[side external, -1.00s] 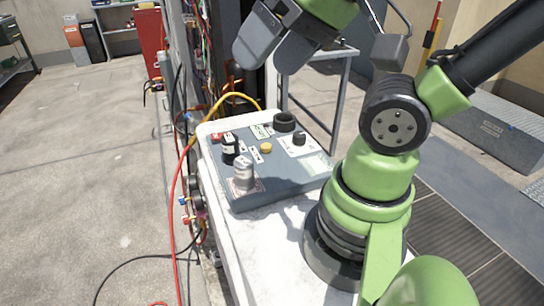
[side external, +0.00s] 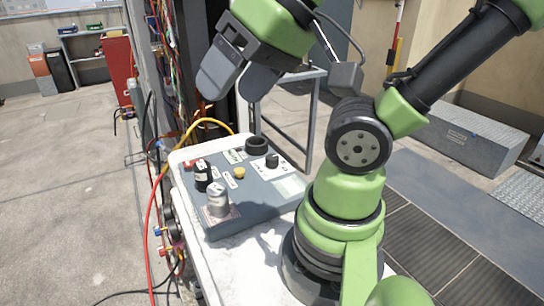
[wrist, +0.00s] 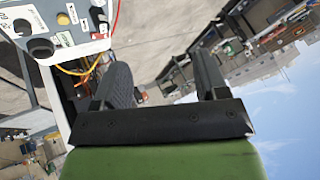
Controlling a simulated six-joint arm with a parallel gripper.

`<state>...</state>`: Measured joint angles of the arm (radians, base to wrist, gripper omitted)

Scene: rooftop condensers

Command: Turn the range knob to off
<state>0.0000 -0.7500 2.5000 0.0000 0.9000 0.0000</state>
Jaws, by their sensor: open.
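A grey control panel (side external: 262,208) sits on a white cart and carries several controls. A black knob on a white plate (side external: 271,160) is at its right rear; it also shows in the wrist view (wrist: 22,27). A large silver knob (side external: 217,199) stands at the front left, with a black knob (side external: 202,177) behind it. The label lettering is too small to read, so I cannot tell for sure which is the range knob or where it points. My gripper (side external: 234,84) is open and empty above the panel's rear edge, apart from every control; its fingers show in the wrist view (wrist: 163,78).
A black ring-shaped part (side external: 256,144), a yellow button (side external: 239,173) and a red control (side external: 190,163) are also on the panel. Yellow and red hoses (side external: 153,205) run along its left. A wired cabinet (side external: 163,40) stands behind. The air above the panel is free.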

